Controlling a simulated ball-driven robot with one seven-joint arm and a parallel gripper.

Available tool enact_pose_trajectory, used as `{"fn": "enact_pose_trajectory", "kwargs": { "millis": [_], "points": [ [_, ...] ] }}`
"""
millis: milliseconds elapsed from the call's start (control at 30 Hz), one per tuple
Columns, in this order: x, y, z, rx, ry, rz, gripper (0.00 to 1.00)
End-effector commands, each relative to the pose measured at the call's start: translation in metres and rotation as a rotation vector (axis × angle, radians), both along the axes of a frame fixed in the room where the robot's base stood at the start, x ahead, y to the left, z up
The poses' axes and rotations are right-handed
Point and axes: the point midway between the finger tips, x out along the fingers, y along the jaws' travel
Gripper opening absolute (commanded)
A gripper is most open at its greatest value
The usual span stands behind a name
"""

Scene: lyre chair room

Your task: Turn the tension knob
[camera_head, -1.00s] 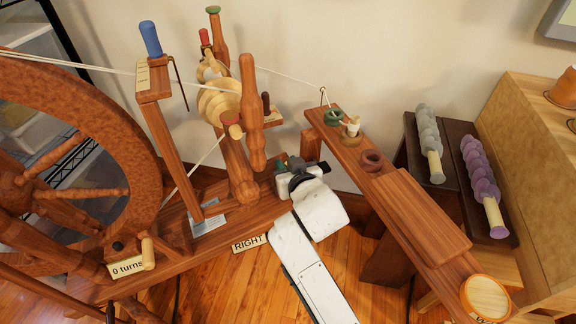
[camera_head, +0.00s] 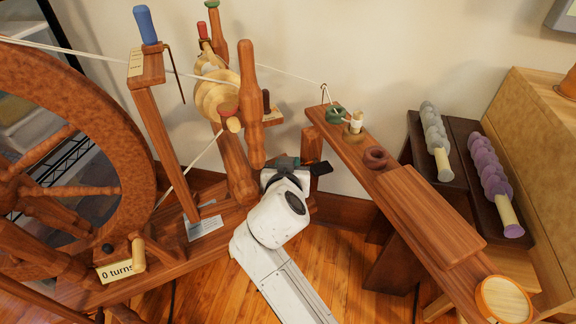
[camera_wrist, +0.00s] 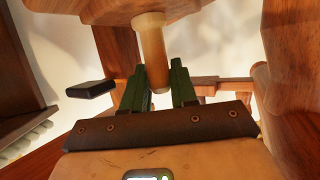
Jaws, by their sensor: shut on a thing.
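The tension knob (camera_wrist: 152,48) appears in the wrist view as a turned peg with a pale shank and a brown end, pointing down from a wooden part above. My gripper (camera_wrist: 160,75) has its green fingers on either side of this peg and is shut on it. In the head view my gripper (camera_head: 286,162) is at the right end of the spinning wheel's base, just right of the thick upright post (camera_head: 238,168). The knob itself is hidden there behind my gripper and wrist.
A dark block (camera_head: 320,168) sits close right of my gripper. The large wheel (camera_head: 120,140) is at left, with a "0 turns" label (camera_head: 117,270). A long wooden bench (camera_head: 420,205) runs along the right. White cords cross above. Floor (camera_head: 350,270) shows between base and bench.

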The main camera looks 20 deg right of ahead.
Motion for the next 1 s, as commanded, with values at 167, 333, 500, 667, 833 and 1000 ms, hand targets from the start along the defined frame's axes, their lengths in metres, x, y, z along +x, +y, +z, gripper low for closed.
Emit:
{"fn": "enact_pose_trajectory", "kwargs": {
  "millis": [167,333,500,667,833,1000],
  "points": [
    [0.0000,-0.0002,-0.0007,0.001,0.002,0.000,0.00],
    [0.0000,-0.0001,-0.0006,0.000,0.001,0.001,0.42],
    [0.0000,-0.0001,-0.0004,0.000,0.001,0.001,0.48],
    [0.0001,0.0000,-0.0003,0.000,0.001,0.001,0.48],
    [-0.0001,-0.0003,0.0005,-0.001,0.000,0.009,0.48],
    [-0.0008,-0.0010,0.0030,0.001,0.002,0.083,0.48]
  ]
}}
